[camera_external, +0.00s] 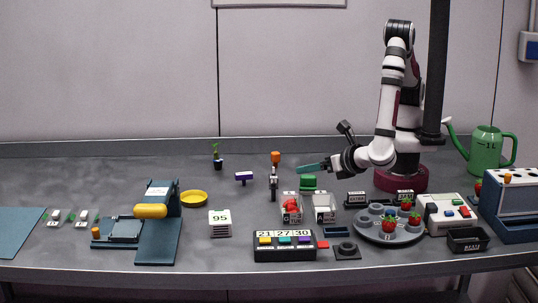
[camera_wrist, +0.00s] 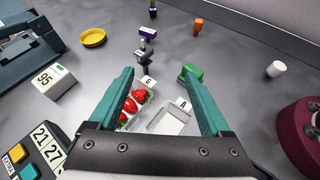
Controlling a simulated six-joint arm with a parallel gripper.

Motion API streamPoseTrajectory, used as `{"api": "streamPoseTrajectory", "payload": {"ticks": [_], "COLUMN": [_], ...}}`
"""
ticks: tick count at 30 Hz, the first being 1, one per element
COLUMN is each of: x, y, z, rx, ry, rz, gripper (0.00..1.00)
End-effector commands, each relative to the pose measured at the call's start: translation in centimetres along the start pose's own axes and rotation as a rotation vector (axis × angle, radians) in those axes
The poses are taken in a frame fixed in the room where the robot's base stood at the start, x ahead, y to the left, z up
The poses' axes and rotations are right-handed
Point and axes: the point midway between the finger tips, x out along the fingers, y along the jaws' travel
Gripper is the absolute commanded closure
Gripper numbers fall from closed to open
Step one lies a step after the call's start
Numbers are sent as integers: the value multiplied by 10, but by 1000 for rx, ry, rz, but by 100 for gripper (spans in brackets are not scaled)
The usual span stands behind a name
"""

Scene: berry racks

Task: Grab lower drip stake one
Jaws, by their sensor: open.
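My gripper (camera_external: 304,168) reaches left over the table with its teal fingers above the bench. In the wrist view my gripper (camera_wrist: 158,74) is open, its two fingers wide apart with nothing between them. No thing is clearly readable as a drip stake. A small dark upright piece (camera_external: 273,186) stands left of the fingers; in the wrist view it looks grey and dark (camera_wrist: 144,52), beyond the left fingertip. I cannot tell which of these, if any, is stake one.
A crate of strawberries (camera_external: 291,207) and an empty crate (camera_external: 324,208) stand below the gripper. A green block (camera_external: 308,183) is close to the right finger.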

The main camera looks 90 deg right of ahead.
Motion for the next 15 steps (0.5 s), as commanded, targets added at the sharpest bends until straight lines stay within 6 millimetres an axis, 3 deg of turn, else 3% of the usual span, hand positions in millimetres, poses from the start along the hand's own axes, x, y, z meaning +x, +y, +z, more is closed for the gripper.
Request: {"api": "streamPoseTrajectory", "payload": {"ticks": [1,4,12,15], "x": [-6,-3,71,88], "y": [6,14,21,23], "z": [-14,-23,-20,-19], "rx": [-68,-127,-127,-125], "ry": [-25,-48,-47,-46], "rz": [57,107,102,105], "gripper": [18,18,18,18]}}
